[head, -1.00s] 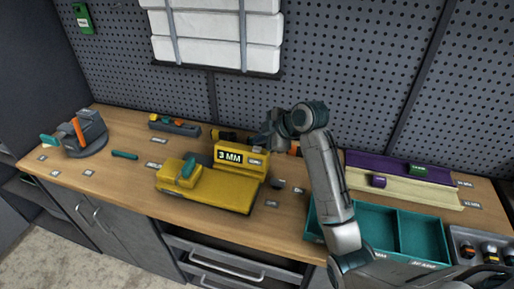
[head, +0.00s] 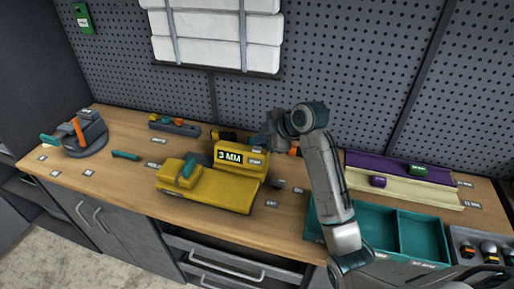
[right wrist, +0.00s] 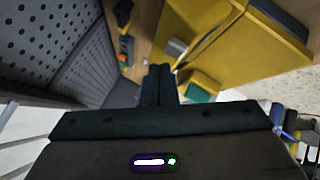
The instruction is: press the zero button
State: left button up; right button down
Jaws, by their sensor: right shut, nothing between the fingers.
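The yellow measuring device (head: 208,190) stands on the workbench. Its upright block has a display reading "3 MM" (head: 230,157) and a small pale label (head: 255,162) at the right of its face; the label's text is too small to read. My right gripper (head: 262,143) is at the top right of this block, fingers shut and empty. In the right wrist view the shut fingertips (right wrist: 160,72) point toward the yellow device (right wrist: 255,40), beside a small grey block (right wrist: 175,50) on it. I cannot tell whether they touch. My left gripper is not in view.
A teal divided bin (head: 420,237) stands on the right, with purple and cream trays (head: 400,190) behind it. A grey tool with an orange handle (head: 85,135) stands at the left. The pegboard (head: 350,80) rises behind. The bench left of the device is mostly clear.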

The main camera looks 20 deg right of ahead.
aim_at(261, 149)
jog(key=shift+f, duration=0.35)
jog(key=shift+f, duration=0.6)
dwell(0.6)
jog(key=shift+r, duration=0.1)
jog(key=shift+r+p, duration=0.8)
jog(key=shift+r, duration=0.1)
jog(key=shift+r, duration=0.1)
notch_tip(261, 149, up, 5)
jog(key=p, duration=0.4)
jog(key=shift+p, duration=0.4)
